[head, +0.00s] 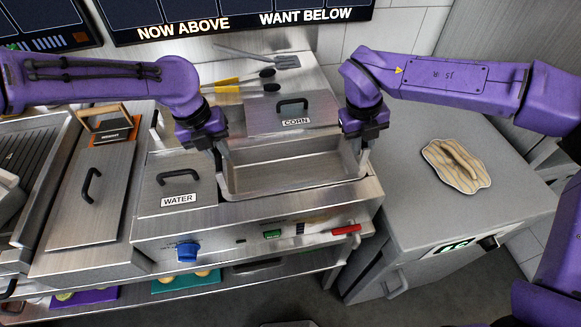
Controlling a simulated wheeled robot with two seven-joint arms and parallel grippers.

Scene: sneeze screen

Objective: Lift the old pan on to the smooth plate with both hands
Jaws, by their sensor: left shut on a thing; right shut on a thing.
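An open rectangular steel pan (290,172) sits in the counter between the WATER lid and the right end, its inside looking empty. My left gripper (223,155) is shut on its left rim. My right gripper (362,158) is shut on its right rim. The pan looks about level; I cannot tell whether it is clear of its well. A flat steel panel (75,212) with a black handle lies to the left; I cannot tell whether it is the smooth plate.
The WATER lid (172,183) is left of the pan, and the CORN lid (293,108) is behind it. Tongs (240,85) and a spatula (262,57) lie at the back. A ribbed grill (22,150) is far left. A grey cabinet (415,195) with a patterned cloth-like piece (440,170) stands right.

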